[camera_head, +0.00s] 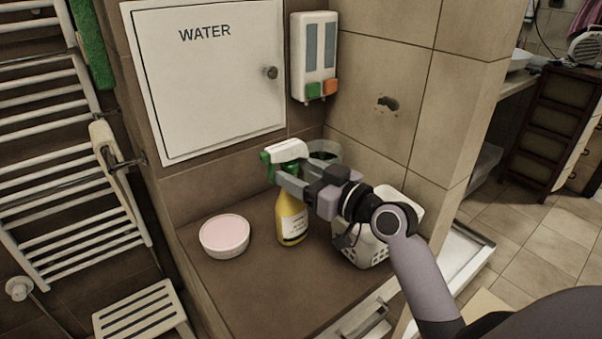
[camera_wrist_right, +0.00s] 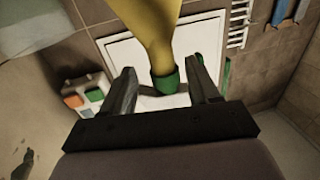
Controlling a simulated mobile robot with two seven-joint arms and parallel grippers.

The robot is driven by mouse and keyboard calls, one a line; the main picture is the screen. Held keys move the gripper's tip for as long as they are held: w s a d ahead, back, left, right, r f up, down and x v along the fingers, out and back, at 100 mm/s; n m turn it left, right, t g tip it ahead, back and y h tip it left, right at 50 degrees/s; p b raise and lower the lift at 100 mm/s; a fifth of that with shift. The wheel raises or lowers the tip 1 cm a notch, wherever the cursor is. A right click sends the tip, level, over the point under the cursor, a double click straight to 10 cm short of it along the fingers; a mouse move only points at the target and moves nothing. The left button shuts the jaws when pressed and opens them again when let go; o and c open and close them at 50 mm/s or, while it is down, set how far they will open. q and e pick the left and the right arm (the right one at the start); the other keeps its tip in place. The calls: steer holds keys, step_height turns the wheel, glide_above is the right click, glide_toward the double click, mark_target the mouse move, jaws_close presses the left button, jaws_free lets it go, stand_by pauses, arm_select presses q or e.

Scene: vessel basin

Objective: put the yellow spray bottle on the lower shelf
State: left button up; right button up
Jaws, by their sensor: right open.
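The yellow spray bottle (camera_head: 291,217), with a white and green spray head, stands upright on the brown counter (camera_head: 262,288). My right gripper (camera_head: 292,172) is at the bottle's neck, just below the spray head, with its fingers open. In the right wrist view, the yellow bottle (camera_wrist_right: 150,30) and its green collar lie between the two spread fingers of the right gripper (camera_wrist_right: 163,85), with gaps showing near the collar. My left gripper is not in view. I cannot clearly make out a lower shelf.
A round bowl with pink contents (camera_head: 224,236) stands left of the bottle. A white basket (camera_head: 362,247) stands to the right, partly behind my arm. A dispenser (camera_head: 314,58) and a WATER cabinet door (camera_head: 215,75) are on the wall. A slatted stool (camera_head: 140,313) is at lower left.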

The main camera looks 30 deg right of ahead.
steer(key=b+v, duration=0.1)
steer(key=v, duration=0.5)
steer(key=shift+b, duration=0.4)
steer(key=shift+s+d+r, duration=0.1)
steer(key=shift+s+d, duration=0.05)
steer(key=shift+s, duration=0.4)
steer(key=shift+c, duration=0.3)
